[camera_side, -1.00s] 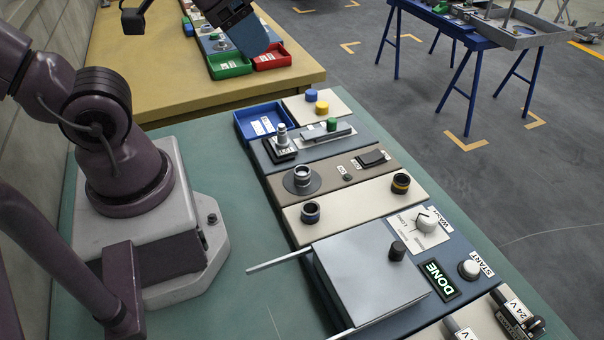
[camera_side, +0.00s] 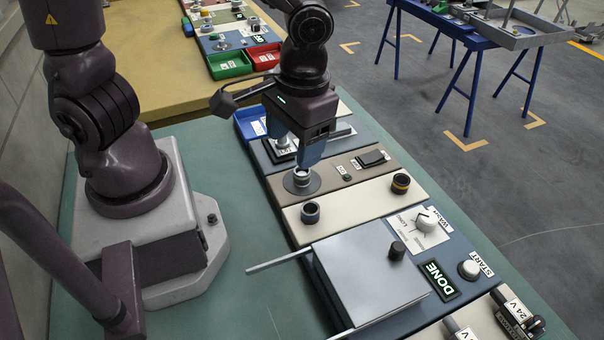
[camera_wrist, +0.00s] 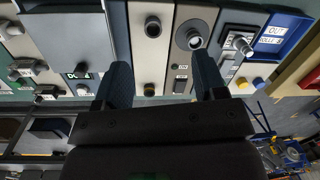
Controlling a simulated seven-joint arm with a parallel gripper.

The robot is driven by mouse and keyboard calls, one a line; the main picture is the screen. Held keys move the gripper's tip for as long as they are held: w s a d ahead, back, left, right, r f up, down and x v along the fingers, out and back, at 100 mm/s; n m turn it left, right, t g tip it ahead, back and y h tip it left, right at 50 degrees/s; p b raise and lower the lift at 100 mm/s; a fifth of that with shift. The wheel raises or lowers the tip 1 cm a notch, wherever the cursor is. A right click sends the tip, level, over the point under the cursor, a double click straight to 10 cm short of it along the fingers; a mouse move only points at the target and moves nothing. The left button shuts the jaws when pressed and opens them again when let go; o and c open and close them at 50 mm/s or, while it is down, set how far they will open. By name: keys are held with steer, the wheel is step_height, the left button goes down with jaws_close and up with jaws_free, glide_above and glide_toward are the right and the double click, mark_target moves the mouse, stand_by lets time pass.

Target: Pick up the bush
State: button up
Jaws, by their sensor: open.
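A ring-shaped bush with a bright silver top (camera_side: 302,174) stands upright in the middle of a round grey disc (camera_side: 289,186) on the brown-grey strip. It also shows in the wrist view (camera_wrist: 194,41), near the right finger's tip. Two similar dark rings stand on the cream strip: one bluish (camera_side: 310,213), one with a yellow band (camera_side: 400,184). My gripper (camera_side: 294,150) is open and empty, pointing down over the strips, just behind and above the silver-topped bush. In the wrist view its two blue fingers (camera_wrist: 160,72) are spread wide. Whether either finger touches anything cannot be told.
A blue bin (camera_side: 244,126) and a part with a silver post lie behind my gripper, partly hidden. A black rocker switch (camera_side: 372,158) is right of the disc. A grey box with rods (camera_side: 370,280) stands in front.

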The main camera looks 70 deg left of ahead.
step_height(320, 180, down, 4)
steer(key=w+a+n+y, duration=0.1)
steer(key=w+n+y, duration=0.15)
steer(key=n, duration=0.25)
steer(key=n+t+y, duration=0.1)
steer(key=n, duration=0.9)
glide_above(302, 173)
steer(key=d, duration=0.3)
step_height(302, 173, down, 8)
steer(key=shift+w+r, duration=0.1)
steer(key=x, duration=0.4)
steer(key=shift+s+a, duration=0.2)
steer(key=shift+a, duration=0.15)
steer(key=shift+a+f, duration=0.15)
steer(key=shift+f, duration=0.3)
steer(key=c, duration=1.1)
steer(key=shift+r, duration=0.1)
